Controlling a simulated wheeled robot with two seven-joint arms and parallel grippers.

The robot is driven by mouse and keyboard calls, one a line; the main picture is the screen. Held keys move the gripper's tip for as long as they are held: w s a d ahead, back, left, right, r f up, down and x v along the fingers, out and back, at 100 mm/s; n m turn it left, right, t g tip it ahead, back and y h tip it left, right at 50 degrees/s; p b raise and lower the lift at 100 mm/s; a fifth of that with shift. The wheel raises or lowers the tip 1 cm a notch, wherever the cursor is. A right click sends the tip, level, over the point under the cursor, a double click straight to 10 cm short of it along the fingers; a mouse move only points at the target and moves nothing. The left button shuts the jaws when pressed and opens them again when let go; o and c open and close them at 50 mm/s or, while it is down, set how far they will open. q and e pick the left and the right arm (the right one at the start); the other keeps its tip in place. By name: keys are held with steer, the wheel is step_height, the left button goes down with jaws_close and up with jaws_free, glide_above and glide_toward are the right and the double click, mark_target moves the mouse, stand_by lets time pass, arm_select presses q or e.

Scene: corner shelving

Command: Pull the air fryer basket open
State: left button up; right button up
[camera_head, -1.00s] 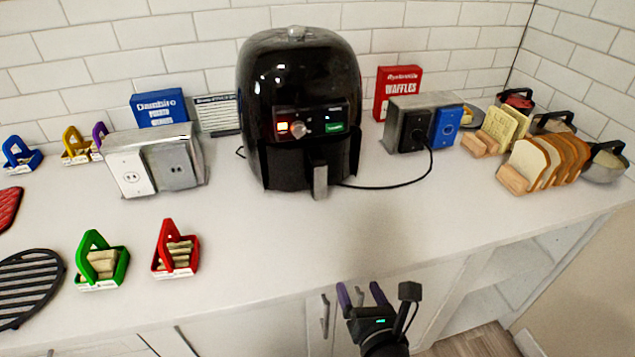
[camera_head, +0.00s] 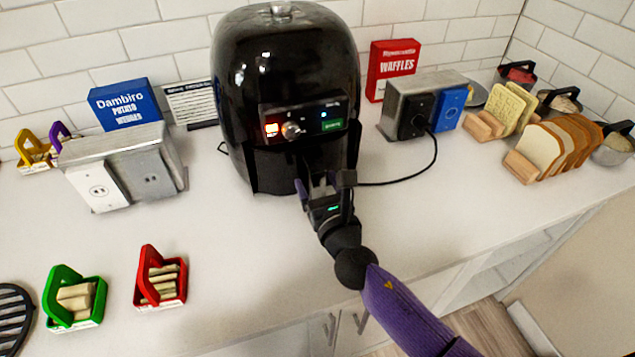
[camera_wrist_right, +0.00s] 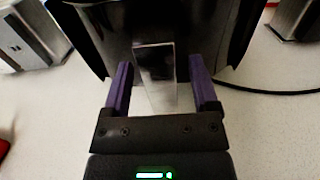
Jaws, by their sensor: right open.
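The air fryer (camera_head: 285,90) is a tall glossy black appliance on the white counter, with lit displays on its front. Its basket (camera_head: 272,170) is the lower front part and looks closed. My right gripper (camera_head: 324,186) is at the front of the basket. In the right wrist view, the silvery basket handle (camera_wrist_right: 155,78) stands between the two purple fingers of my right gripper (camera_wrist_right: 161,88). The fingers are open, one on each side, with gaps to the handle. In the head view the gripper mostly hides the handle. My left gripper is not in view.
A metal outlet box (camera_head: 125,165) stands left of the fryer, another (camera_head: 422,105) right, with a black cable (camera_head: 420,172) on the counter. Green (camera_head: 72,298) and red (camera_head: 160,278) holders sit at front left. Bread slices (camera_head: 562,148) stand at right. The counter before the fryer is otherwise clear.

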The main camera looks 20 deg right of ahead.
steer(key=shift+w, duration=0.15)
jaws_close()
stand_by(1.4)
